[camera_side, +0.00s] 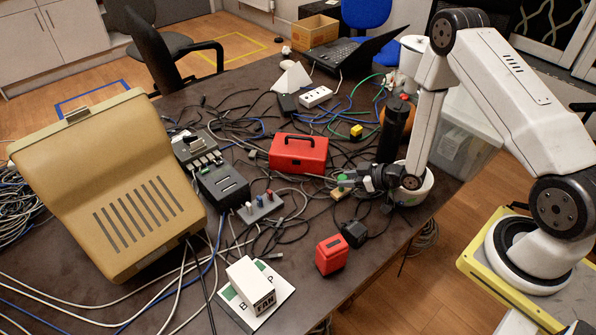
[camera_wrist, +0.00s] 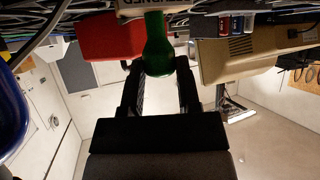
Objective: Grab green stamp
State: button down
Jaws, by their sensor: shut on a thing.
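The green stamp (camera_side: 342,178) has a green knob handle on a pale wooden block and shows near the middle of the table in the side view. In the wrist view, its green handle (camera_wrist: 157,48) is between the fingers, with the lettered block at the top edge. My gripper (camera_side: 350,181) reaches in from the right, and its dark fingers (camera_wrist: 158,68) are shut on the handle. Whether the block touches the table or hangs just above it, I cannot tell.
A red box (camera_side: 299,153) stands behind the stamp. A red stamp-like unit (camera_side: 331,254) and a small black block (camera_side: 354,233) lie in front. Tangled cables cover the table around.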

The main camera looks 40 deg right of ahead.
aim_at(346, 192)
notch_tip(346, 192, up, 10)
jog(key=shift+f, duration=0.25)
dwell(0.5)
dwell(0.6)
